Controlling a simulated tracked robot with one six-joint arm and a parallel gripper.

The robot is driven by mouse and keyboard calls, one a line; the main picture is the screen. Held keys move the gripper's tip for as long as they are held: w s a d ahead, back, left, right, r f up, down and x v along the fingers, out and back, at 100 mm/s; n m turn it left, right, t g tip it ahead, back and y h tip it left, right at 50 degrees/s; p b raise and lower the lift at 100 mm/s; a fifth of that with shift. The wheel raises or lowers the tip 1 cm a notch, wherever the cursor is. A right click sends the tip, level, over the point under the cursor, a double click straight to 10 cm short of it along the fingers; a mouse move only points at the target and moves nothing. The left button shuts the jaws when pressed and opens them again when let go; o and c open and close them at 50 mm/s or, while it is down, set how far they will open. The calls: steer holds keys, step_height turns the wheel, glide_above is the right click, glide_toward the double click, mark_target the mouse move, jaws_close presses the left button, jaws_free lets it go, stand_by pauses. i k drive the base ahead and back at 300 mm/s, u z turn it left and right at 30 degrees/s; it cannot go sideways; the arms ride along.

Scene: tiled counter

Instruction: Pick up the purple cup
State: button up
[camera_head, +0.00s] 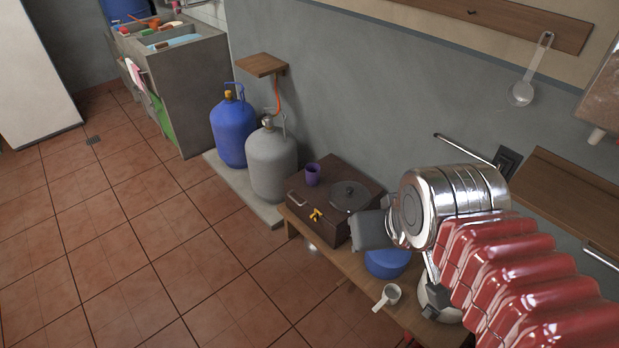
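The purple cup (312,174) stands upright on the back left part of the top of a brown box (316,234). Beside it on the box is a dark round disc (349,196), to its right and nearer. I cannot make out my gripper's fingers anywhere in this view.
The box stands on a low wooden bench (345,263) by the wall. A grey gas bottle (272,162) and a blue one (232,134) stand left of it. A blue bowl (388,263), a silver cylinder (465,190) and red ribbed shapes (530,290) crowd the right. The tiled floor at left is clear.

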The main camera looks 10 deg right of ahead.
mark_target(312, 169)
steer(key=u, duration=0.6)
steer(key=i, duration=0.8)
steer(key=u, duration=0.5)
steer(key=i, duration=1.65)
steer(key=z, duration=0.75)
